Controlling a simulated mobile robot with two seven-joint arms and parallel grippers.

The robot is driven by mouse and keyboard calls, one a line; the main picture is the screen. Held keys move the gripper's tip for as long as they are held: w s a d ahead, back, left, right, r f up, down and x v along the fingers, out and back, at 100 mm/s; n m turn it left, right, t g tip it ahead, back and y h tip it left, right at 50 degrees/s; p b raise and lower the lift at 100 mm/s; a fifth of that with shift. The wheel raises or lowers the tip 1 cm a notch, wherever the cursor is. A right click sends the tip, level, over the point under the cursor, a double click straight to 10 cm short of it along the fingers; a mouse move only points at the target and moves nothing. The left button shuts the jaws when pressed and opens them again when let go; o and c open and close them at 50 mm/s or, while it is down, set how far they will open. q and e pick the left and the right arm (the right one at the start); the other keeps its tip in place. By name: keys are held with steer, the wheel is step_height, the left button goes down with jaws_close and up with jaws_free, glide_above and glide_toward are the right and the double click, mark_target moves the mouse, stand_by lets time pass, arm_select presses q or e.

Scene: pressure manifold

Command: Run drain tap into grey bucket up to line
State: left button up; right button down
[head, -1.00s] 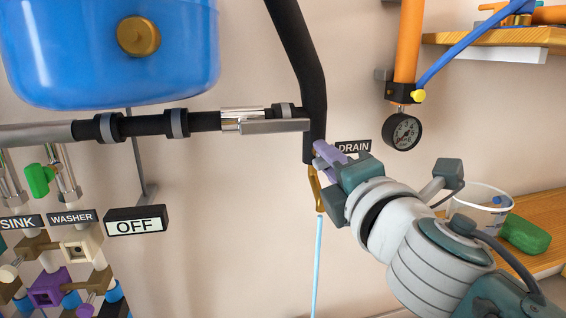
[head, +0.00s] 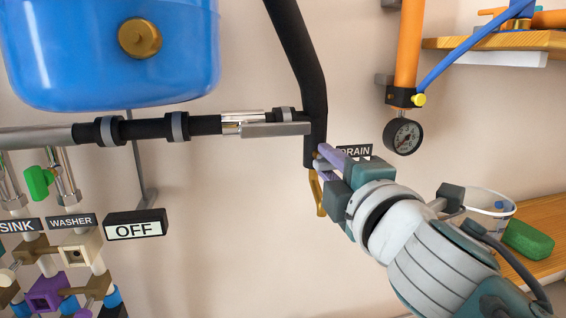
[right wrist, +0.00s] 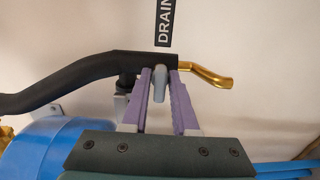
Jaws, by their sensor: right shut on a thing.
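The drain tap's brass spout (head: 318,193) hangs from the lower end of the black pipe, beside the DRAIN label (head: 355,151). It also shows in the right wrist view (right wrist: 208,74). No water runs from the spout. My right gripper (head: 325,158) is at the tap, its purple fingers closed on the grey tap handle (right wrist: 160,82), which the right wrist view shows between them. The grey bucket below the spout and its line are not in view. My left gripper is not in view.
A blue tank (head: 110,85) hangs at upper left. An OFF sign (head: 136,225) and several valves are at lower left. A gauge (head: 403,136) hangs at right. A pale pail (head: 489,205) and green sponge (head: 528,239) are on the wooden shelf.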

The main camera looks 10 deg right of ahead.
steer(key=c, duration=0.9)
jaws_free()
steer(key=shift+o, duration=0.2)
steer(key=shift+s, duration=0.15)
steer(key=s+p, duration=0.1)
steer(key=s, duration=0.8)
steer(key=shift+s+d+p, duration=0.15)
steer(key=shift+s+p, duration=0.2)
